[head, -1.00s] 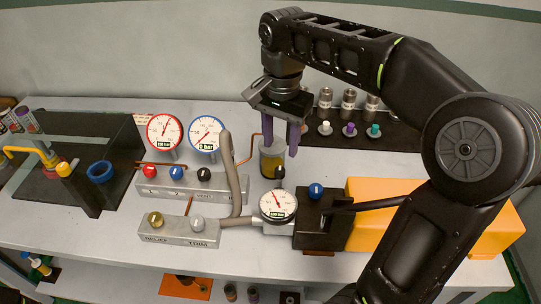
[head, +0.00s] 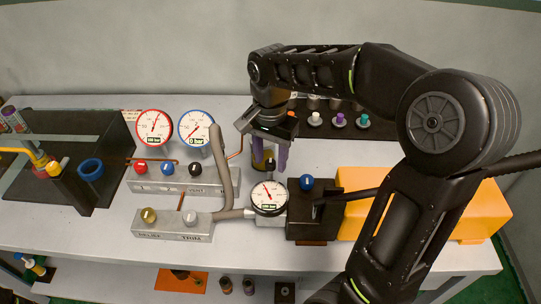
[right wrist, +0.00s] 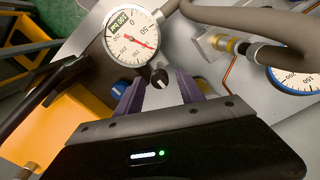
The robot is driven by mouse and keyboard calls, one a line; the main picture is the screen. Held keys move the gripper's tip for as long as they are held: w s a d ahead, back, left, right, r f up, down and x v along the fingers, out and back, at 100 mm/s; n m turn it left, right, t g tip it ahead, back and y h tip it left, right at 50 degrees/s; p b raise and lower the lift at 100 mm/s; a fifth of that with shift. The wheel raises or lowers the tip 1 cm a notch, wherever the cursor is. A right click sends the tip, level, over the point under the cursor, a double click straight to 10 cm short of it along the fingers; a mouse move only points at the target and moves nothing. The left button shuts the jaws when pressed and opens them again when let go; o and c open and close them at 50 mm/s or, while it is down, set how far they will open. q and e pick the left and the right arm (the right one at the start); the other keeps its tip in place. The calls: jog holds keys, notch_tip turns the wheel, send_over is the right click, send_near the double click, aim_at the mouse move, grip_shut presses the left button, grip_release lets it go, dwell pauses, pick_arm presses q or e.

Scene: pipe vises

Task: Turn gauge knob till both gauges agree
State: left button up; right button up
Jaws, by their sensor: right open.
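The front gauge (head: 269,193) has a white dial, a black rim and a red needle. A black knob (head: 270,164) with a white mark stands behind it. A red-rimmed gauge (head: 154,127) and a blue-rimmed gauge (head: 196,127) stand on the manifold at the left; the blue one's display reads 0 bar. My right gripper (head: 270,159) points down with its purple fingers open at the knob. In the right wrist view the knob (right wrist: 159,78) lies between the fingertips, with gaps showing; the front gauge (right wrist: 132,36) is just beyond. My left gripper is not in view.
A grey hose (head: 224,175) curves close left of the front gauge. A black block with a blue knob (head: 306,183) and a yellow-orange housing (head: 420,205) stand to the right. Red, blue and black knobs sit on the manifold (head: 180,186). A gold knob (head: 149,215) is on the front block.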

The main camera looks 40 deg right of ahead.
jog(key=shift+c, duration=0.2)
grip_shut()
dwell(0.4)
